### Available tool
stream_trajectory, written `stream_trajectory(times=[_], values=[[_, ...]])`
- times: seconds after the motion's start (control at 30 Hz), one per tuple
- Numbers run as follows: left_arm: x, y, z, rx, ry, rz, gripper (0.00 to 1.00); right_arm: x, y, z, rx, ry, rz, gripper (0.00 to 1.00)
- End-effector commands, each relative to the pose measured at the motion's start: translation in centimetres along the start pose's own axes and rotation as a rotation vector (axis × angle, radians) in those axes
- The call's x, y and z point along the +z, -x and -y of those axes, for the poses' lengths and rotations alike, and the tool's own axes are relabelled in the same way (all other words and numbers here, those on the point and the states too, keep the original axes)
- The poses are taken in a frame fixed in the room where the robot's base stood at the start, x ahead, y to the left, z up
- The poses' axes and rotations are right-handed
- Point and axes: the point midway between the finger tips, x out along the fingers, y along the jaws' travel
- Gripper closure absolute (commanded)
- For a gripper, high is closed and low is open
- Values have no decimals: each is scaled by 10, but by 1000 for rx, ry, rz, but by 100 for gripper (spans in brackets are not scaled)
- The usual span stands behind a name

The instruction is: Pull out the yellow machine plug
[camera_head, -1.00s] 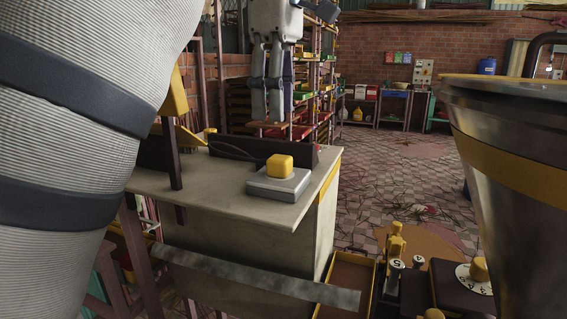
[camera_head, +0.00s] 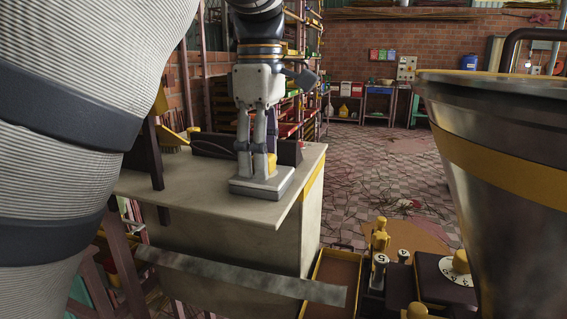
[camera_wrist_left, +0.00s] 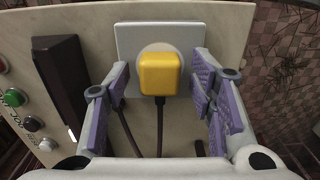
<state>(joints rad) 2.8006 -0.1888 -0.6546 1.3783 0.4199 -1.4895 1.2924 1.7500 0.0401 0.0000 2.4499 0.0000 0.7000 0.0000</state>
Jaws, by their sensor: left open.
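The yellow machine plug (camera_wrist_left: 160,74) sits in a pale square socket plate (camera_wrist_left: 130,42) on the bench top, with a dark cable running from it. In the head view the plug (camera_head: 262,163) is mostly hidden behind my gripper, and the plate (camera_head: 278,184) shows beneath it. My left gripper (camera_head: 258,172) points down over the plug. In the left wrist view its purple-padded fingers (camera_wrist_left: 163,105) are open, one on each side of the plug, with a gap to it on both sides. My right gripper does not show.
The plate lies on a beige bench (camera_head: 200,190) near its right edge. A dark upright block (camera_wrist_left: 58,75) and several coloured buttons (camera_wrist_left: 16,97) are close by on the left in the wrist view. A large metal vessel (camera_head: 500,210) fills the right of the head view.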

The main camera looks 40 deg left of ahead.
Motion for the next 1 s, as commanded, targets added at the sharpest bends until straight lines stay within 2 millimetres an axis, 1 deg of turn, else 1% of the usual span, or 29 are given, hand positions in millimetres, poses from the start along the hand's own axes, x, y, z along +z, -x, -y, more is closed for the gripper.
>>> stream_trajectory(times=[0.87,0.9,0.93,0.97,1.0], values=[[0,0,0,-1,0,0,50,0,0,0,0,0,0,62],[0,0,0,-1,0,0,55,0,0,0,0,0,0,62],[0,0,0,-1,0,0,61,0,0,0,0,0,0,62],[0,0,0,-1,0,0,68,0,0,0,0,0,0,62],[0,0,0,-1,0,0,77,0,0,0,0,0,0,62]])
